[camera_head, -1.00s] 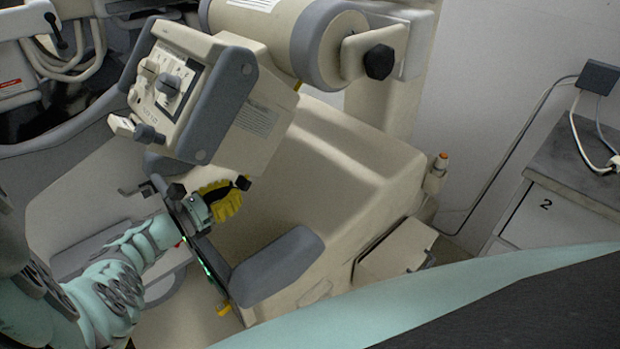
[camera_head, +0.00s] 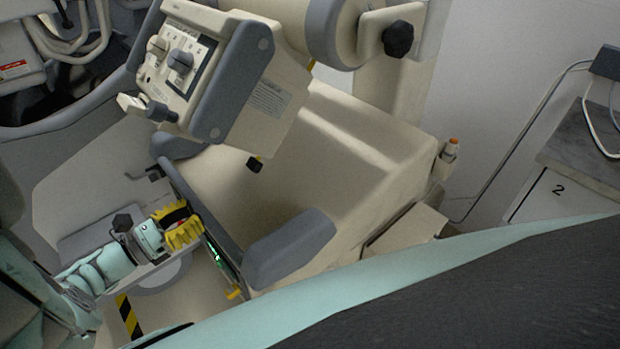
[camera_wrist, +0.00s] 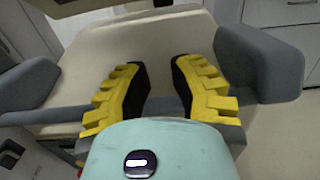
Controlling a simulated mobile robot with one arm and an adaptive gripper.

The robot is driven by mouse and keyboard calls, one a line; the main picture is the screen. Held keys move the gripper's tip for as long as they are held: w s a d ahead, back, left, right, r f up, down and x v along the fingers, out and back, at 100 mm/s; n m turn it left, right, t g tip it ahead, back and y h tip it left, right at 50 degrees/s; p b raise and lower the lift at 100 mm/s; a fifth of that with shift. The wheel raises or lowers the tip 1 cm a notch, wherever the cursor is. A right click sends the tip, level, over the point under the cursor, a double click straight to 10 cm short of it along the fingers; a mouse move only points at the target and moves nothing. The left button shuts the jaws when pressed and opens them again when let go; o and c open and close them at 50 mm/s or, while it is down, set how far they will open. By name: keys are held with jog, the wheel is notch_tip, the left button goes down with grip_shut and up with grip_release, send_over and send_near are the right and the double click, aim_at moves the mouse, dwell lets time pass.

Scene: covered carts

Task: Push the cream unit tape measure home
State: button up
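The cream unit (camera_head: 345,150) fills the middle of the head view, with its tube head and control panel (camera_head: 180,62) tilted above the body. In the wrist view my gripper (camera_wrist: 160,70) is open and empty, facing the unit's cream top (camera_wrist: 160,45).
A grey padded bumper (camera_head: 290,248) and a green-lit edge (camera_head: 215,252) lie to the right of my gripper. A small yellow part (camera_head: 234,294) sits below. A drawer cabinet marked 2 (camera_head: 560,200) stands at the right. Teal drape crosses the lower foreground.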

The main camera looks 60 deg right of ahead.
aim_at(250, 166)
jog(key=o, duration=0.3)
jog(key=f+b, duration=0.1)
jog(key=f+h+b, duration=0.1)
jog(key=b, duration=0.1)
jog(key=shift+s+a+f+n, duration=0.1)
jog(key=shift+s+f+n, duration=0.1)
jog(key=shift+n, duration=0.2)
jog(key=shift+o, duration=0.8)
jog(key=shift+s+f+h+b, duration=0.1)
jog(key=shift+s+h+b, duration=0.1)
jog(key=shift+h+b, duration=0.75)
jog(key=shift+o, duration=0.6)
jog(key=shift+s+b, duration=0.1)
jog(key=shift+b, duration=0.8)
jog(key=shift+o, duration=0.6)
jog(key=shift+r+m+g+h+b, duration=0.3)
jog(key=shift+r+h+b, duration=0.2)
jog(key=shift+b, duration=0.25)
jog(key=p+x, duration=0.1)
jog(key=x, duration=0.7)
jog(key=p+x, duration=0.1)
jog(key=x, duration=0.7)
jog(key=shift+s+a+r, duration=0.1)
jog(key=shift+s+r, duration=0.1)
jog(key=shift+r, duration=0.05)
jog(key=shift+c, duration=0.2)
jog(key=shift+a, duration=0.1)
grip_shut()
